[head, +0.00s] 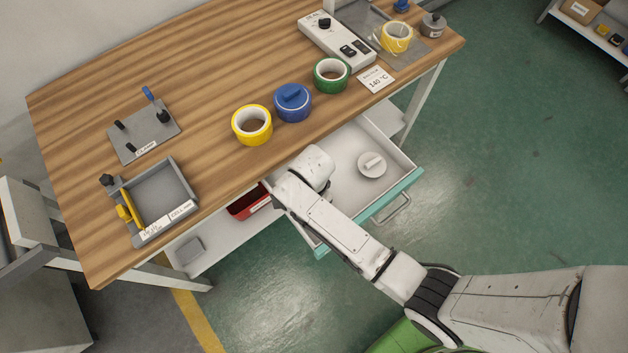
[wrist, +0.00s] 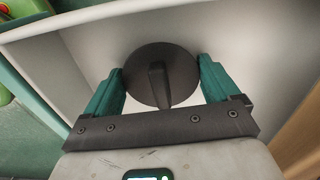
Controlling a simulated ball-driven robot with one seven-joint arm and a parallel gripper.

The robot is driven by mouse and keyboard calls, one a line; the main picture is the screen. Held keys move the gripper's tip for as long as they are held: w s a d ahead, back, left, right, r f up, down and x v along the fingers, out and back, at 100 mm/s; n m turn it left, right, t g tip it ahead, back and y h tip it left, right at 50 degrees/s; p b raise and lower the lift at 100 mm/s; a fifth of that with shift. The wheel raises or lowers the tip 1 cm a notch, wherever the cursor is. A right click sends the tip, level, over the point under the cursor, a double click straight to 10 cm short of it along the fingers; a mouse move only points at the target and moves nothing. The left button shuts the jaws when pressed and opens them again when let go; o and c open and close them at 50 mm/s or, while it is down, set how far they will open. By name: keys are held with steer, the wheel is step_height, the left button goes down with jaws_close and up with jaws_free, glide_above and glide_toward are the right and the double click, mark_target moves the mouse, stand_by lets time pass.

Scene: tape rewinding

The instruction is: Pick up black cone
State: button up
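A dark round piece with a raised bar handle (wrist: 161,75) lies in the white drawer in the wrist view. It looks like the black cone seen from above, though its sides are hidden. My gripper (wrist: 162,68) is over it, with its two green fingers spread wide, one at each side of the disc. The fingertips appear close to the rim; I cannot tell whether they touch it. In the head view my arm (head: 335,225) reaches into the drawer and hides the fingers and the dark piece.
The open drawer (head: 405,162) has a teal front and holds a pale disc with a handle (head: 371,164). Yellow (head: 239,128), blue (head: 293,103) and green tape rolls (head: 331,88) stand on the wooden table (head: 215,75) above. A red bin (head: 246,203) sits on the lower shelf.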

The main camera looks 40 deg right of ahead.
steer(key=c, duration=0.4)
